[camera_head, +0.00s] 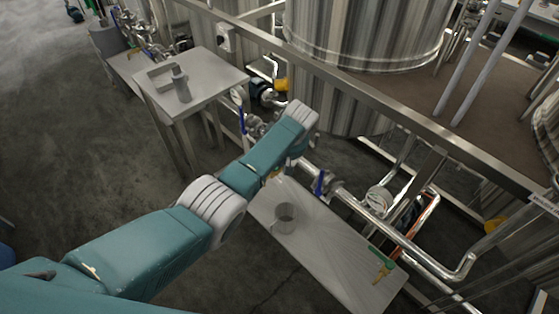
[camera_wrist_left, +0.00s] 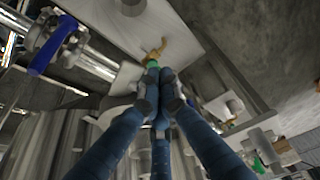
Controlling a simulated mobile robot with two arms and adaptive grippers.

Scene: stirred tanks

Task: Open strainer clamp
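My left arm reaches from the lower left across the head view to the pipework. Its gripper is mostly hidden behind the wrist there. In the left wrist view, the blue fingers of my left gripper (camera_wrist_left: 156,85) converge close together at a small green part (camera_wrist_left: 152,63) with a brass-coloured end (camera_wrist_left: 157,49). I cannot tell whether they grip it or only touch it. A bit of brass colour (camera_head: 271,174) also shows under the wrist in the head view. I cannot make out the strainer clamp for certain. My right gripper is not in view.
A low metal table (camera_head: 330,254) stands below the pipe, with a clear cup (camera_head: 284,218) and a green-and-brass piece (camera_head: 381,259) on it. A blue valve handle (camera_head: 319,182) is close to the wrist. A second table (camera_head: 222,74) stands at the back left. Tanks (camera_head: 365,35) rise behind a rail.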

